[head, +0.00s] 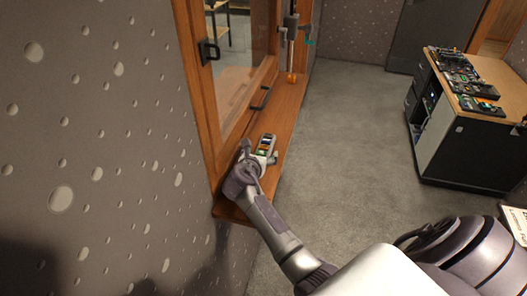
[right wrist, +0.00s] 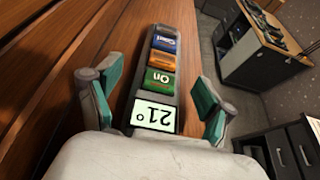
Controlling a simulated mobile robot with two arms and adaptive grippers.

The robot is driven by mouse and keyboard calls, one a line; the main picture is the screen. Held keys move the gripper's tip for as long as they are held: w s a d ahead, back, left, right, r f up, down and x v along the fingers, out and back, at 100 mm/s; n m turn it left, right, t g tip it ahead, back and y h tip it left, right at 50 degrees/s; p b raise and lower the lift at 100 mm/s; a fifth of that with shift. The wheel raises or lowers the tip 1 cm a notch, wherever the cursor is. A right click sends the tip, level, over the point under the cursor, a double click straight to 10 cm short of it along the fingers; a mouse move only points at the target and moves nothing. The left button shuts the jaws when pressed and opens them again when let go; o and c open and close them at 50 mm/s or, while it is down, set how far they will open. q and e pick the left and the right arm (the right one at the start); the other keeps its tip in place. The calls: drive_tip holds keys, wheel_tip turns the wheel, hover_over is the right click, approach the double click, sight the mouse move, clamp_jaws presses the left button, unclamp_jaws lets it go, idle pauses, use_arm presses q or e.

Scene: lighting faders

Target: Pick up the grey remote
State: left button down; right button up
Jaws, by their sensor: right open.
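The grey remote (right wrist: 157,78) lies on the wooden sill, with a lit display reading 21° and green, orange and blue buttons. In the head view the remote (head: 266,143) lies near the sill's close end, at the tip of my right gripper (head: 261,157). In the right wrist view my right gripper (right wrist: 157,88) is open, with one teal-padded finger on each side of the remote. Gaps show between the fingers and the remote. The palm covers the area below the display. My left gripper is not in view.
The wooden sill (head: 285,108) runs along a framed window (head: 237,85) beside a dotted grey wall (head: 90,130). A small orange object (head: 291,77) stands farther along the sill. A desk (head: 497,80) carrying control panels (head: 463,75) stands right, across open grey floor.

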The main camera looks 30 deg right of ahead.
drive_tip(key=shift+w+d, duration=0.1)
drive_tip(key=shift+c, duration=0.3)
drive_tip(key=shift+c, duration=1.3)
drive_tip(key=c, duration=1)
drive_tip(key=shift+r, duration=0.1)
